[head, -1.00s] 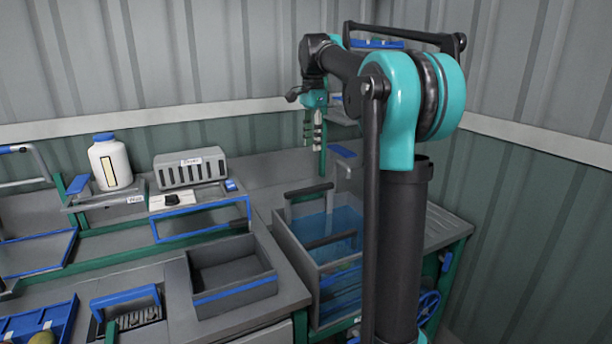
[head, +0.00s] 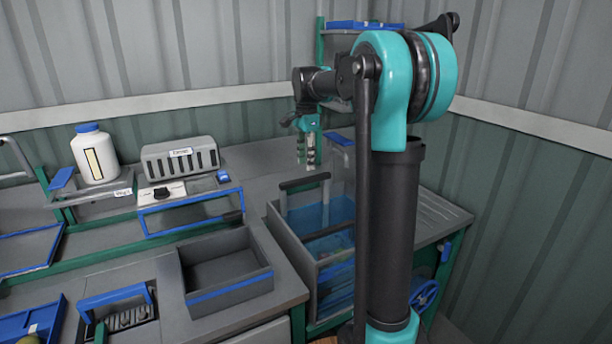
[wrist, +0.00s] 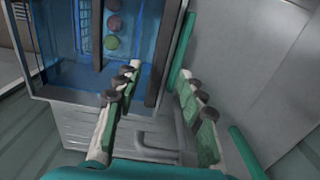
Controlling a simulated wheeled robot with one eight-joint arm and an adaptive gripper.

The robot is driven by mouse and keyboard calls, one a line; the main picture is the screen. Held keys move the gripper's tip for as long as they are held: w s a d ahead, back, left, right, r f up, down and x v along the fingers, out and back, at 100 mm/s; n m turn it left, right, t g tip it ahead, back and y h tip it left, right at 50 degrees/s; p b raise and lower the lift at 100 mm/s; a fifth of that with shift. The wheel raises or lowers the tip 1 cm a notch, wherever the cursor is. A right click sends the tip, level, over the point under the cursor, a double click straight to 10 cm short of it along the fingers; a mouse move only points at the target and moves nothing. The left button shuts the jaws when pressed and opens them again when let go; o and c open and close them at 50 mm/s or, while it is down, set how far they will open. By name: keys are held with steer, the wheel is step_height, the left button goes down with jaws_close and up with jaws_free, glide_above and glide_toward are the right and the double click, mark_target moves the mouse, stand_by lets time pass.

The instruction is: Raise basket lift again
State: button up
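The grey wash tank (head: 290,243) holds blue water and stands at the right end of the bench. Two dark handle bars, a rear one (head: 305,182) and a front one (head: 328,230), cross above it. In the wrist view, the dark bars (wrist: 97,38) run over the blue water, and round red and green tomatoes (wrist: 113,43) show between them. My gripper (head: 309,160) points down just above the rear bar. In the wrist view, the fingers of my gripper (wrist: 158,88) are apart. One dark bar shows beyond them; I cannot tell whether it touches them.
A grey bin (head: 228,275), a slotted grey box (head: 180,160) and a white bottle (head: 96,155) stand to the left. A green post with a blue-edged shelf (head: 350,27) rises behind the arm. A ridged drainboard (head: 440,215) lies right of the tank.

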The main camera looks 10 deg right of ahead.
mark_target(306, 178)
step_height(306, 178, down, 6)
steer(key=shift+r, duration=0.1)
steer(key=shift+c, duration=0.2)
jaws_close()
stand_by(0.4)
